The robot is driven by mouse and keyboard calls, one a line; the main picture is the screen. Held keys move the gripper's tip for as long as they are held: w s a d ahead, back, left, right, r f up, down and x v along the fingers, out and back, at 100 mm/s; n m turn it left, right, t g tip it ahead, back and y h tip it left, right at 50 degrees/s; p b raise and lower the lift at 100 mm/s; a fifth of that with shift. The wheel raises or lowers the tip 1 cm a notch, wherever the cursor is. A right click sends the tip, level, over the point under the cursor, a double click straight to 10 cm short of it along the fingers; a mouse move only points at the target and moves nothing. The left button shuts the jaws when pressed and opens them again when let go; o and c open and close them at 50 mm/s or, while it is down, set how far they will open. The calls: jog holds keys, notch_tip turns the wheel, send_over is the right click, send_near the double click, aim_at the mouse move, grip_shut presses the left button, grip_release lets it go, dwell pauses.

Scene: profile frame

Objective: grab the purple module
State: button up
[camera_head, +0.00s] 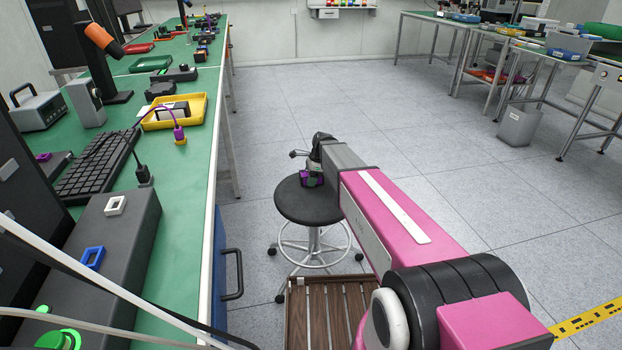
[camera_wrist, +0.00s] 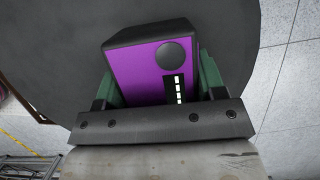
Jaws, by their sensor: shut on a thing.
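The purple module (camera_wrist: 145,72) is a box with a purple face, a dark edge, a round dark disc and a row of small white marks. It fills the middle of the wrist view, between the green fingers of my gripper (camera_wrist: 158,88). My gripper is shut on it, one finger at each side. In the head view the purple module (camera_head: 304,176) shows small at the end of my arm, over the black round stool seat (camera_head: 300,205). I cannot tell whether the module touches the seat.
A green workbench (camera_head: 180,210) runs along the left, with a keyboard (camera_head: 97,165), a yellow tray (camera_head: 187,112) and a purple plug (camera_head: 179,133). A brown slatted crate (camera_head: 296,318) is on the floor before the stool.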

jog(key=shift+r, duration=0.1)
notch_tip(320, 180, up, 4)
jog(key=shift+r, duration=0.1)
jog(key=s+a+r, duration=0.7)
jog(key=s+a, duration=0.1)
jog(key=shift+a, duration=0.3)
